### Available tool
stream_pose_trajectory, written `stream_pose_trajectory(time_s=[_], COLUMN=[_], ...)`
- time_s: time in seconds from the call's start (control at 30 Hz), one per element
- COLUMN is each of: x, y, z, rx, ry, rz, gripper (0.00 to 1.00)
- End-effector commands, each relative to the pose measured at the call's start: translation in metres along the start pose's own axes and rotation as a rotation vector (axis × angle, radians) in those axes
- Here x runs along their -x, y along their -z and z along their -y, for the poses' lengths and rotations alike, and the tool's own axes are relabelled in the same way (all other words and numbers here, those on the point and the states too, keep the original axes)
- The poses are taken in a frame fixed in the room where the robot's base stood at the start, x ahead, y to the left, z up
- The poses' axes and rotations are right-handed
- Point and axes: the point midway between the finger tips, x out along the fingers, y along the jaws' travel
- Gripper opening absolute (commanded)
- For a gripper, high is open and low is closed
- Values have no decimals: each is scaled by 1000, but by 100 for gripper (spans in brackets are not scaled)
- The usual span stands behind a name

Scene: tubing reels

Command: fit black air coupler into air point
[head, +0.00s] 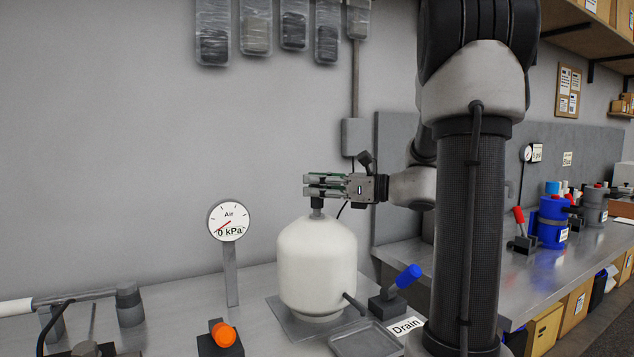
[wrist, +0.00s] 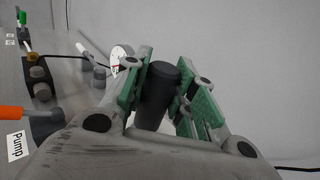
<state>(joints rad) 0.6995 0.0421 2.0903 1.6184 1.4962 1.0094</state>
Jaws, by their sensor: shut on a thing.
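My gripper (head: 310,186) is level above the white tank (head: 317,262) in the head view, with its fingers pointing left. It is shut on a dark cylinder, which I take as the black air coupler (wrist: 158,90), between the green pads in the wrist view. In the head view the coupler's lower part (head: 317,204) shows below the fingers, at the tank's top. I cannot tell whether it is seated there or just touching. No fitting is clearly marked as the air point. The Air gauge (head: 229,221) stands left of the tank and reads 0 kPa.
An orange-ended valve (head: 223,334) and a pipe with a grey fitting (head: 128,302) lie to the left. A blue-handled valve (head: 405,278), the Drain label (head: 405,327) and a grey tray (head: 365,340) are close to the tank's right.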

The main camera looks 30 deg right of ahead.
Motion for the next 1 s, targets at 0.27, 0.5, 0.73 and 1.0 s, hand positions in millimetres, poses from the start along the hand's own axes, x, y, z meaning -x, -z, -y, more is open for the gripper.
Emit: stream_pose_trajectory(time_s=[0.27, 0.5, 0.73, 1.0], x=[0, 0, 0, 0], y=[9, 16, 19, 19], z=[0, 0, 0, 0], rx=[-1, 0, 0, 0], ry=[0, 0, 0, 0], rz=[0, 0, 0, 0], gripper=[0, 0, 35, 51])
